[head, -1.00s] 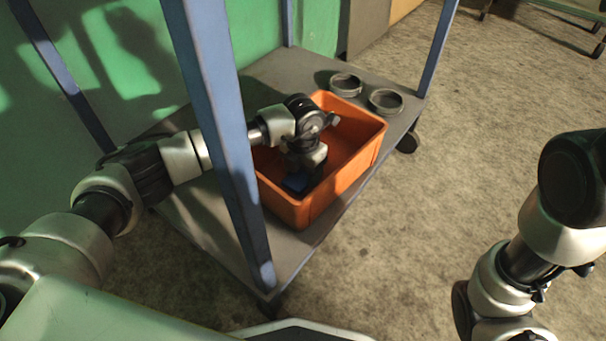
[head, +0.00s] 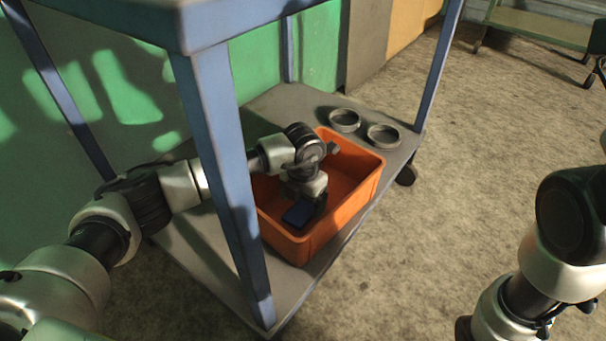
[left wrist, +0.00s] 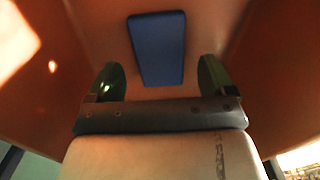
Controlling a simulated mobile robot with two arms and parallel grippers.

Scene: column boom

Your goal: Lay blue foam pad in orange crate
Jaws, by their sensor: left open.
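The orange crate (head: 345,219) stands on the lower shelf of a blue-framed cart in the head view. My left gripper (head: 303,205) reaches down into it and is open. The blue foam pad (head: 297,214) shows as a dark blue patch by the fingers, partly hidden by the gripper. In the left wrist view the pad (left wrist: 157,48) lies flat inside the crate, past the two parted fingers of my left gripper (left wrist: 158,80). The fingers stand to either side, apart from it. My right arm shows at the right of the head view, but its gripper does not.
Two round grey dishes, one at the back (head: 345,120) and one nearer (head: 383,136), sit on the lower shelf (head: 290,103) behind the crate. A blue cart post (head: 228,190) rises in front of my left arm. Open concrete floor (head: 470,140) lies to the right.

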